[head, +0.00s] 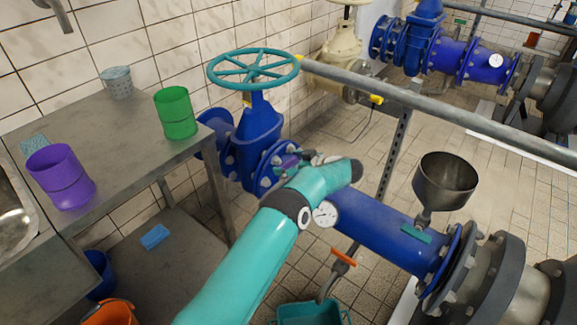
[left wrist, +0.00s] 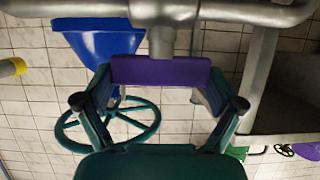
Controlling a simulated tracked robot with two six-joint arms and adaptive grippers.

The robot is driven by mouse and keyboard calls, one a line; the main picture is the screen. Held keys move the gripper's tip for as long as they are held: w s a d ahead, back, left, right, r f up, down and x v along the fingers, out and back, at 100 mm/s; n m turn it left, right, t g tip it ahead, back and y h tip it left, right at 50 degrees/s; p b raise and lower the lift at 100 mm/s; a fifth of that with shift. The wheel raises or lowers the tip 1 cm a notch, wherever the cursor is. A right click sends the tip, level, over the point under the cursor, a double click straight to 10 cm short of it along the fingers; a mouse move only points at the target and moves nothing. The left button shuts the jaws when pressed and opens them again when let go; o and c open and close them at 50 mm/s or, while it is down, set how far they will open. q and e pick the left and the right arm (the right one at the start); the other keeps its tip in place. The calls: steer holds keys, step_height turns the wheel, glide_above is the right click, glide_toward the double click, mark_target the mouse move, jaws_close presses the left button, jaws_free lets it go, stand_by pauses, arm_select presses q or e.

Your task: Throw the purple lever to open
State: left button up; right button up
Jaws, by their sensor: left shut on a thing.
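The purple lever (left wrist: 160,71) lies across the space between the fingers of my left gripper (left wrist: 157,88) in the left wrist view. It sits on a grey metal stem joined to a pipe. My right gripper is not in view.
A teal handwheel (head: 253,68) tops the blue valve (head: 257,135). A grey rail (head: 440,108) crosses behind the pipe. A gauge (head: 325,214) and a metal funnel (head: 444,182) are nearby. A bench at left holds purple (head: 60,178) and green (head: 175,112) containers.

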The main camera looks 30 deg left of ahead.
arm_select(q)
steer(key=shift+r, duration=0.1)
stand_by(0.4)
steer(key=o, duration=0.8)
steer(key=v, duration=1.2)
steer(key=shift+w, duration=0.15)
